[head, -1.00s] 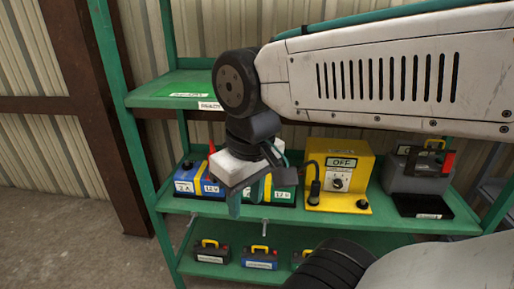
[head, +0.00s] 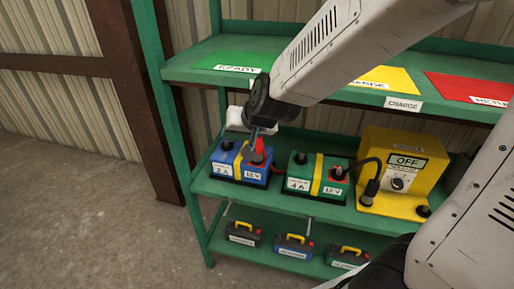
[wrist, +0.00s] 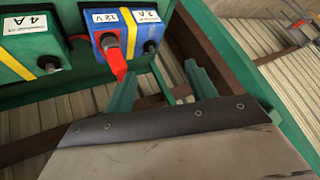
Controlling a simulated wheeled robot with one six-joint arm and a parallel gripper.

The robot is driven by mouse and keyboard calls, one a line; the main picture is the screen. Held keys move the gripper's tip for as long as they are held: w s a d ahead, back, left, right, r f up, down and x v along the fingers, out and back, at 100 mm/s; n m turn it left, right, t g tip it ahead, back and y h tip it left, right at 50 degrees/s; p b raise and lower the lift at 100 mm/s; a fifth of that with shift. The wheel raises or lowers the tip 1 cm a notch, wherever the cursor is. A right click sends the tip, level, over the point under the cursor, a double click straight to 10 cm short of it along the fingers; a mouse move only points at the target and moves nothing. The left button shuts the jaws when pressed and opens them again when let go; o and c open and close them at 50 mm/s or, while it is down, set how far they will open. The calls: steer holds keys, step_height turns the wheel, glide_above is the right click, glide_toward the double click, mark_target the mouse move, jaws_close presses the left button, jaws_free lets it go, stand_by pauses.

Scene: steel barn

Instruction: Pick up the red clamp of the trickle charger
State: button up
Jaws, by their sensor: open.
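The blue 2 A, 12 V box (head: 228,175) with a yellow strap stands at the left end of the middle shelf. A red clamp (head: 259,151) sits upright on its right side. In the wrist view the red clamp (wrist: 117,62) sticks out from the blue box (wrist: 98,20), beside the left finger. My gripper (head: 258,132) is just above the box in the head view, partly hidden by my own arm. In the wrist view my gripper (wrist: 160,72) is open, its two green fingers apart with nothing between them.
A green 4 A charger (head: 302,171) stands right of the blue box. A yellow box marked OFF (head: 398,143) is further right. The upper shelf (head: 190,66) hangs above; several small batteries (head: 294,244) sit on the lower shelf. A green post (head: 160,105) is close on the left.

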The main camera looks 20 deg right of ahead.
mark_target(257, 148)
steer(key=w+d+f+m+t+h, duration=0.1)
steer(key=w+f+m+t+h, duration=0.1)
steer(key=w+f+h, duration=0.35)
steer(key=w+d+f+m+t+h, duration=0.1)
steer(key=w+f+m+t+h, duration=0.15)
steer(key=f, duration=0.55)
steer(key=w+d+h, duration=0.1)
steer(key=d, duration=0.1)
steer(key=w+d+r+t+h, duration=0.1)
steer(key=d+h, duration=0.1)
steer(key=d, duration=0.1)
steer(key=w+d+t+h, duration=0.1)
steer(key=w+d, duration=0.1)
steer(key=shift+d+r+h, duration=0.25)
steer(key=shift+d+h, duration=0.05)
steer(key=shift+h, duration=0.1)
steer(key=c, duration=1.1)
